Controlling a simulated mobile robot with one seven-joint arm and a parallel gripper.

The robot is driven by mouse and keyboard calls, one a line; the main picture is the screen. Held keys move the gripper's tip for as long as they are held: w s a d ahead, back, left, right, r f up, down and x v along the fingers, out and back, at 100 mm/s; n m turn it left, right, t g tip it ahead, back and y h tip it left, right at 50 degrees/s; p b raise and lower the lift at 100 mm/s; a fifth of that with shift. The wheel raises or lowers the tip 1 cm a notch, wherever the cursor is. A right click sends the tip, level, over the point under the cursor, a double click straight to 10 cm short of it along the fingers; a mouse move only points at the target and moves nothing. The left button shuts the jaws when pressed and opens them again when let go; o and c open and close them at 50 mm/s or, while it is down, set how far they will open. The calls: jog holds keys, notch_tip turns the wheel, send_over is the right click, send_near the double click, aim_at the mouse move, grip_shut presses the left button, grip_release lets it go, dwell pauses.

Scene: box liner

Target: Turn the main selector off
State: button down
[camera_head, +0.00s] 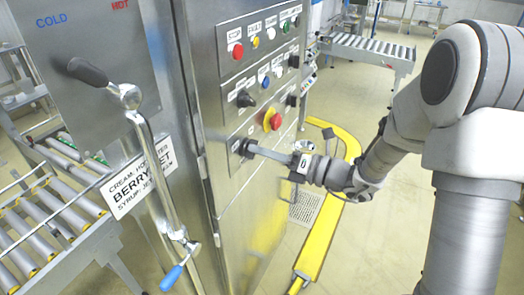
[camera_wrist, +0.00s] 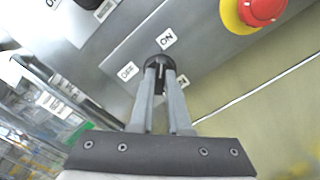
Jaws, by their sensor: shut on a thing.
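The main selector, a round black knob (camera_wrist: 157,62), sits low on the steel control panel, below the emergency stop. An OFF label (camera_wrist: 127,71) is on its left in the wrist view, and an ON label (camera_wrist: 167,38) is above it. A third label (camera_wrist: 183,80) is partly hidden behind a finger. My gripper (camera_wrist: 161,78) is shut on the knob's grip, with one finger on each side. In the head view the gripper (camera_head: 251,151) reaches the knob from the right. The fingers cover much of the knob, so its exact pointing is hard to read.
The red emergency stop (camera_head: 275,121) on its yellow ring is close above the gripper. Other buttons and a black selector (camera_head: 244,98) are higher on the panel. A lever with a blue end (camera_head: 171,279) stands at left. A yellow floor rail (camera_head: 325,230) curves nearby.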

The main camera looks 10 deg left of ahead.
jog(key=shift+f+n+b, duration=0.1)
jog(key=shift+n+b, duration=0.2)
jog(key=shift+n, duration=0.1)
jog(key=n+b, duration=1.6)
jog(key=b, duration=0.1)
jog(key=shift+s+n, duration=0.15)
jog(key=shift+n, duration=0.55)
jog(key=c, duration=0.9)
grip_release()
jog(key=p+v, duration=0.1)
jog(key=v, duration=1.6)
jog(key=shift+s+d+p, duration=0.15)
jog(key=shift+p, duration=0.2)
